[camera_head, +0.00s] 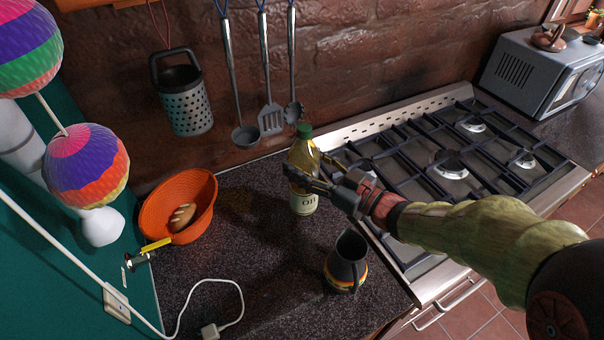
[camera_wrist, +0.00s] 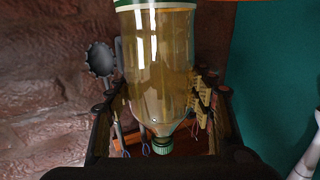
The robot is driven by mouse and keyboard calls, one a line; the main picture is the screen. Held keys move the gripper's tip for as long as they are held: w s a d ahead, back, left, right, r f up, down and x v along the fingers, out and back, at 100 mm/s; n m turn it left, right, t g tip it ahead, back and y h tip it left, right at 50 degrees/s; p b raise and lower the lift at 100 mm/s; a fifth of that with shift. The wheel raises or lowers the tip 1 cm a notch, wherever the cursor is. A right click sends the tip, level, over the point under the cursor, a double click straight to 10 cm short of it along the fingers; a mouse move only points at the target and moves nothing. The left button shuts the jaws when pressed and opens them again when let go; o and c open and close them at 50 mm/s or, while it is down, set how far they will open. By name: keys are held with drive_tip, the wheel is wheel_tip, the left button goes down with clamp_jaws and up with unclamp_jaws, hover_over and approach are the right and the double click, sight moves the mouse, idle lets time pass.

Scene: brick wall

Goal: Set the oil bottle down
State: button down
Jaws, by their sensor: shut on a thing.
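The oil bottle (camera_head: 304,201) is clear with yellow oil, a green cap and a pale label. It is upright in the head view, over the dark counter between the orange basket and the stove. My gripper (camera_head: 316,180) reaches it from the right and is shut around its middle. In the wrist view the bottle (camera_wrist: 158,70) appears upside down between the two fingers (camera_wrist: 160,100), cap toward the bottom of the picture. I cannot tell whether its base touches the counter (camera_head: 235,265).
A dark mug (camera_head: 346,262) stands in front of the bottle. An orange basket (camera_head: 172,196) with a bread-like item is at the left. The gas stove (camera_head: 450,165) is at the right. Utensils (camera_head: 268,115) hang on the brick wall behind. A white cable (camera_head: 238,308) lies at the front left.

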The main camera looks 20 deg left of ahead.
drive_tip(key=shift+w+a+f+b, duration=0.15)
drive_tip(key=shift+f+b, duration=0.3)
drive_tip(key=shift+f, duration=0.5)
drive_tip(key=shift+a+f+b, duration=0.15)
drive_tip(key=shift+f+b, duration=0.3)
drive_tip(key=shift+f, duration=0.45)
drive_tip(key=shift+f, duration=0.15)
drive_tip(key=c, duration=0.7)
unclamp_jaws()
drive_tip(key=shift+f, duration=0.1)
drive_tip(key=shift+c, duration=0.2)
drive_tip(key=p+v, duration=0.2)
drive_tip(key=v, duration=0.5)
drive_tip(key=shift+d, duration=0.3)
drive_tip(key=shift+r, duration=0.25)
